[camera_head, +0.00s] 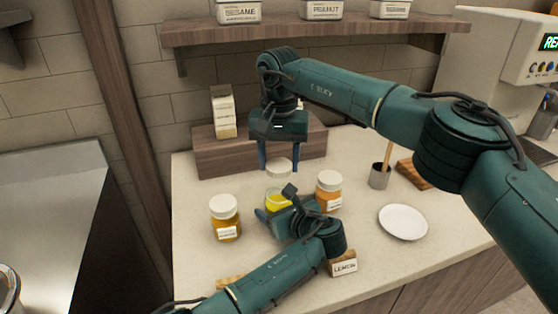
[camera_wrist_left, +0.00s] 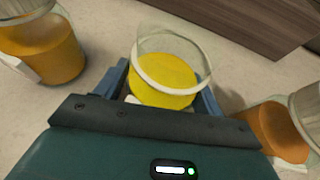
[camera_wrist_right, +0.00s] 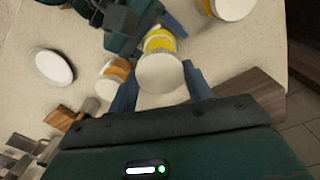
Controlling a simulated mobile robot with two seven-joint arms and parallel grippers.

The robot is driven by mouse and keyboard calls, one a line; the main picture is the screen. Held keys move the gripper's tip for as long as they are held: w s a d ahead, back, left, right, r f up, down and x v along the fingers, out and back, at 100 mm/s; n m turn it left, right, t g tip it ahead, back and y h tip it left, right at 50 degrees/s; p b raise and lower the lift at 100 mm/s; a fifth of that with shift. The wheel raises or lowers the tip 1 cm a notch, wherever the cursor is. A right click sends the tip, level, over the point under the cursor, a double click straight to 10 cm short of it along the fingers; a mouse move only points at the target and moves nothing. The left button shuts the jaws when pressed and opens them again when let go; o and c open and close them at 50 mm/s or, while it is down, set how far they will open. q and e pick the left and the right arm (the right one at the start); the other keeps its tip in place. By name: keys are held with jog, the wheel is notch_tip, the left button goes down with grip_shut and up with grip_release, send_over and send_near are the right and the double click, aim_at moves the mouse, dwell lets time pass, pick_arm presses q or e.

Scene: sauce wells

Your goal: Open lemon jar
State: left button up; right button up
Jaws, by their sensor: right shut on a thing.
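The lemon jar (camera_head: 278,201), a clear jar with yellow contents, stands uncovered on the counter; it also shows in the left wrist view (camera_wrist_left: 165,80). My left gripper (camera_head: 274,208) has its blue fingers on both sides of the jar, seemingly touching it. My right gripper (camera_head: 279,158) is above the jar, shut on the white lid (camera_head: 279,166). The lid also shows between the fingers in the right wrist view (camera_wrist_right: 160,74). In the head view there is a gap between lid and jar. The left arm partly hides the jar's lower part.
Lidded orange-filled jars stand left (camera_head: 225,218) and right (camera_head: 329,191) of the lemon jar. A LEMON label block (camera_head: 343,266) is in front. A white plate (camera_head: 403,222) and a grey cup (camera_head: 380,177) are to the right. A wooden riser (camera_head: 215,157) is behind.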

pick_arm(q)
jog(key=o, duration=0.3)
jog(key=shift+o, duration=0.2)
jog(key=v, duration=1.2)
